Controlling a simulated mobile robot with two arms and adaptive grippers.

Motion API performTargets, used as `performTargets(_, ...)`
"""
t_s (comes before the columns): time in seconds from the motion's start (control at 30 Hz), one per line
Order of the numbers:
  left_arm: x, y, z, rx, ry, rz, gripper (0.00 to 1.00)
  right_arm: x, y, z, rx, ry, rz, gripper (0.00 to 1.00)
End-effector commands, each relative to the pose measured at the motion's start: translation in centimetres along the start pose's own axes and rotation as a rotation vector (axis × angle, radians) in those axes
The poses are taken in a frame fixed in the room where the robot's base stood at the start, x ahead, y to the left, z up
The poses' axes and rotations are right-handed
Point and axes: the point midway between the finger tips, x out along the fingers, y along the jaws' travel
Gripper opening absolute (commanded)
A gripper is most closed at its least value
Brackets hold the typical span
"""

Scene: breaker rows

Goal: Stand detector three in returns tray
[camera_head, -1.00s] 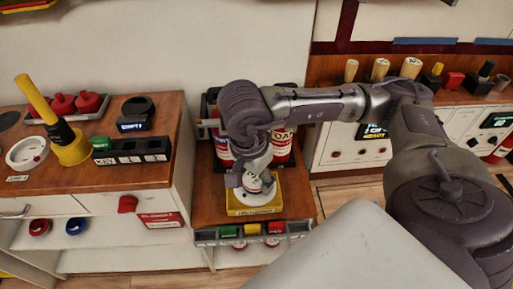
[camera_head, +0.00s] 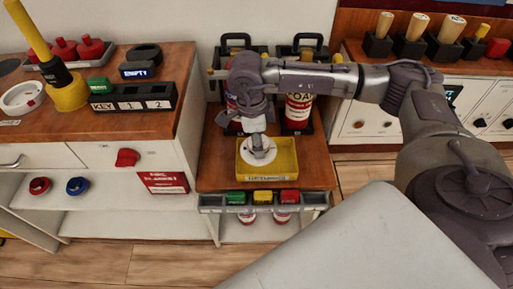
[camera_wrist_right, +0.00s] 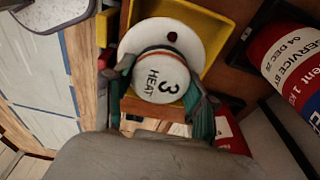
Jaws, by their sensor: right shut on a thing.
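The detector (camera_wrist_right: 160,76), marked "HEAT 3", is a white round cap in front of a wider white disc with a dark red dot. My right gripper (camera_wrist_right: 163,92) is shut on the cap, one finger on each side. In the head view the gripper (camera_head: 259,132) points down over the yellow tray (camera_head: 268,178), and the detector's white disc (camera_head: 257,157) shows flat inside the tray walls. I cannot tell whether it touches the tray floor. The tray also shows in the wrist view (camera_wrist_right: 222,25). My left gripper is not in view.
Red-and-white extinguishers (camera_head: 299,112) stand behind the tray. A strip with green, yellow and red blocks (camera_head: 263,197) runs along the front edge. The left counter holds a white ring (camera_head: 20,98) and a yellow-handled tool (camera_head: 66,92).

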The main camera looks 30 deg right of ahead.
Motion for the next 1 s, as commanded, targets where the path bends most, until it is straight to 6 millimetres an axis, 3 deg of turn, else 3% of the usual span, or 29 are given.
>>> performTargets(0.1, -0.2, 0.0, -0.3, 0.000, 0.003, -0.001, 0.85, 0.7, -1.2, 0.7, 0.000, 0.000, 0.000, 0.18)
performTargets(0.27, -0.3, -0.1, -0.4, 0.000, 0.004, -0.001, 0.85, 1.5, -1.5, 0.9, -0.002, 0.001, 0.001, 0.18)
performTargets(0.5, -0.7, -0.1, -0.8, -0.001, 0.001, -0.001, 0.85, 4.7, -1.4, 1.3, -0.001, 0.000, 0.001, 0.18)
performTargets(0.97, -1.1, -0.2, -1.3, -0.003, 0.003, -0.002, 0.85, 5.1, -1.4, 1.3, -0.001, 0.000, 0.000, 0.18)
performTargets(1.0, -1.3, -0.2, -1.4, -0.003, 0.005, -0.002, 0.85, 5.1, -1.4, 1.3, -0.001, 0.000, 0.000, 0.59)
